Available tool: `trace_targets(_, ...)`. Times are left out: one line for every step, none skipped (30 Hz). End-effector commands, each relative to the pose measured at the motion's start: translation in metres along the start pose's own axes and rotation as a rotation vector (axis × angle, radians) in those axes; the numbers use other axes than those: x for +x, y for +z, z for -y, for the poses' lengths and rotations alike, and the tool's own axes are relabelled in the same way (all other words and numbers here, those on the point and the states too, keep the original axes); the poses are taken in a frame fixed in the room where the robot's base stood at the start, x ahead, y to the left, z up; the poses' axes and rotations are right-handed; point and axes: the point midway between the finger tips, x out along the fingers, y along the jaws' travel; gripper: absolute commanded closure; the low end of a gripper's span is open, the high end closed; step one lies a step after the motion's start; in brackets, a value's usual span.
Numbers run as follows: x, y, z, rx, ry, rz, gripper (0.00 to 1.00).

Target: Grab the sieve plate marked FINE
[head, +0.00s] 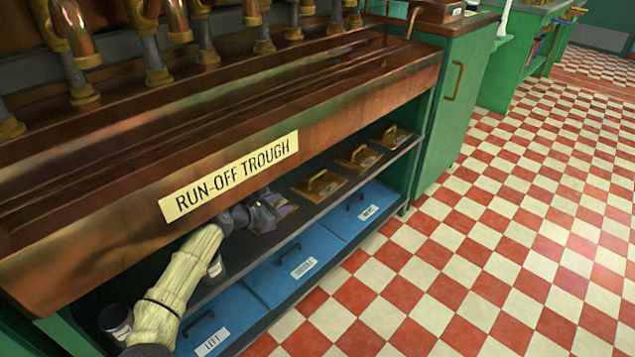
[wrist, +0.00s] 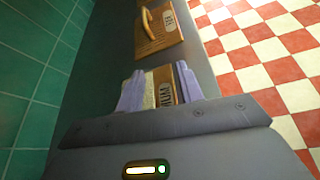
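Several brass sieve plates with arched handles lie in a row on the dark shelf under the trough. In the head view they include a near plate (head: 320,185), a middle plate (head: 360,157) and a far plate (head: 392,137). My gripper (head: 272,208) is at another plate (head: 288,209) at the near end, mostly hidden by it. In the wrist view my gripper (wrist: 162,88) has its fingers apart, with that plate (wrist: 164,78) and part of its label between them. Its handle is not clearly visible. A neighbouring plate (wrist: 158,32) lies beyond. I cannot read the plate labels surely.
The copper run-off trough (head: 230,160) overhangs the shelf (head: 300,207) closely above my arm. Blue drawers (head: 290,262) with dark handles sit below. A dark jar (head: 116,318) stands at the lower left. The checkered floor (head: 480,260) to the right is clear.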

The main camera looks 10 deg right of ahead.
Motion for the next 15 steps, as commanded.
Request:
trace_targets(-0.0052,-0.0017,-0.0032,-0.019,0.007,0.019,0.63)
trace_targets(-0.0071,-0.0016,-0.0044,-0.026,0.009,0.027,0.63)
trace_targets(-0.0086,-0.0013,-0.0053,-0.031,0.01,0.034,0.63)
trace_targets(-0.0093,-0.001,-0.0057,-0.033,0.01,0.037,0.63)
trace_targets(-0.0098,-0.0007,-0.0059,-0.035,0.01,0.039,0.63)
trace_targets(-0.0097,-0.0003,-0.0058,-0.035,0.009,0.04,0.63)
trace_targets(-0.0091,0.0001,-0.0055,-0.034,0.009,0.04,0.63)
trace_targets(-0.0087,0.0003,-0.0053,-0.034,0.008,0.039,0.63)
trace_targets(-0.0084,0.0004,-0.0051,-0.033,0.007,0.039,0.63)
trace_targets(-0.0082,0.0005,-0.005,-0.033,0.007,0.039,0.63)
trace_targets(-0.008,0.0005,-0.0049,-0.033,0.007,0.038,0.63)
trace_targets(-0.0076,0.0006,-0.0047,-0.032,0.006,0.038,0.63)
trace_targets(-0.007,0.0007,-0.0046,-0.032,0.006,0.038,0.63)
trace_targets(-0.0058,0.0008,-0.0045,-0.032,0.006,0.038,0.63)
trace_targets(-0.0034,0.0012,-0.0044,-0.031,0.005,0.038,0.63)
